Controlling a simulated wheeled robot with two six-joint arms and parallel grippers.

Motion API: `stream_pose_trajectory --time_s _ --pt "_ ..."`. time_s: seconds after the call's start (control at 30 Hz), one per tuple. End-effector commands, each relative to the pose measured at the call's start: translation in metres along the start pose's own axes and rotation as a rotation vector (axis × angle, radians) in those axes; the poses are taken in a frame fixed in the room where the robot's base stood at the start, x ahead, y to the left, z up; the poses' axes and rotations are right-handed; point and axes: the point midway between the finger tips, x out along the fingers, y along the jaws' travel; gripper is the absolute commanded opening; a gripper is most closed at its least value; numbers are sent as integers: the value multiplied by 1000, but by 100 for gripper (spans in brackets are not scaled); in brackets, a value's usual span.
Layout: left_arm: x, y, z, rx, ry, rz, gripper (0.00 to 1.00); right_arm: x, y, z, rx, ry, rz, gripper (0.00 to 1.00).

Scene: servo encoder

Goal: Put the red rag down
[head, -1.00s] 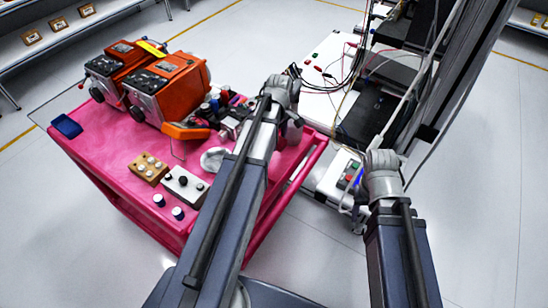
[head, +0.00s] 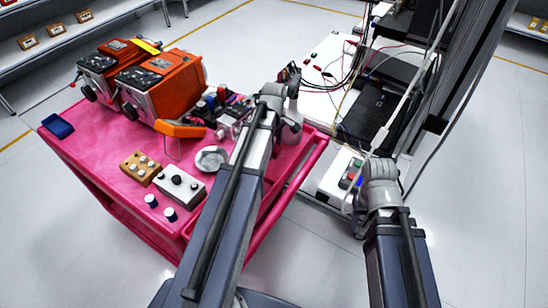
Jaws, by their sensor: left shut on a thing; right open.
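My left gripper (head: 286,76) is above the far right part of the pink cart (head: 110,178). Its jaws are mostly hidden behind my own wrist, and it is shut. I see no clear red rag; whatever sits between the jaws is hidden from this view. My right gripper (head: 366,150) is open, off the cart's right side in front of the white bench, with its fingers mostly hidden by its wrist.
On the cart are orange instruments (head: 165,85), a grey round dish (head: 211,158), a grey knob box (head: 180,187), a tan knob box (head: 141,168), a blue tray (head: 57,127) and a white bottle (head: 292,125). A cabled bench (head: 315,90) stands behind. The cart's front left is clear.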

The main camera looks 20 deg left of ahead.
Motion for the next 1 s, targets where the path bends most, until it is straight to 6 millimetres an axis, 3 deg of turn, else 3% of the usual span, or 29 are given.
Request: stream_pose_trajectory --time_s 0.33,0.77,0.8,1.0 --pt "37 0 0 0 0 0 12 37 -4 -2 0 0 0 50" --pt "40 0 0 0 0 0 12 40 -4 -2 0 0 0 50" --pt "40 0 0 0 0 0 57 40 -4 -2 0 0 0 50" --pt "39 0 0 0 0 0 80 39 -4 -2 0 0 0 50"
